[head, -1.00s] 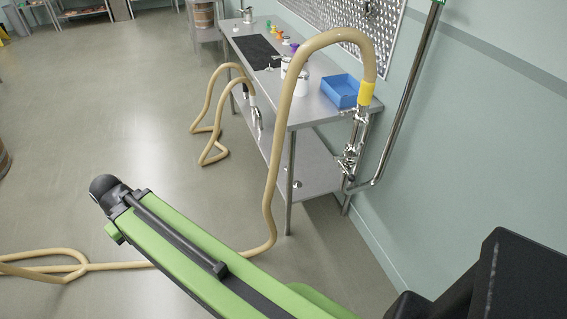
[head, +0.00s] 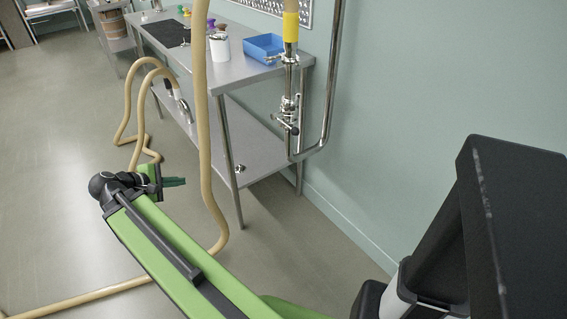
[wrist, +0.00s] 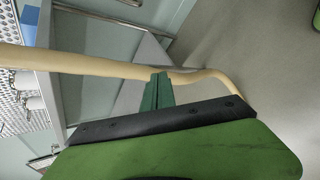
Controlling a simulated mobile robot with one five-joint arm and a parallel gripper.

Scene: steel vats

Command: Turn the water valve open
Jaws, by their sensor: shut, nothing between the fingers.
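The water valve (head: 288,112) is a shiny metal fitting on the upright steel pipe near the wall, in the middle of the head view. A tan hose with a yellow collar (head: 291,27) joins the pipe above it. The exact handle position is too small to tell. My gripper (head: 176,182) has green fingers, is shut and empty, and is left of the valve, apart from it. In the wrist view its fingertips (wrist: 160,78) show in front of the tan hose (wrist: 95,65). The valve is not clearly seen in the wrist view.
The tan hose (head: 203,130) hangs down between my gripper and the valve. The green wall (head: 420,75) rises at the right.

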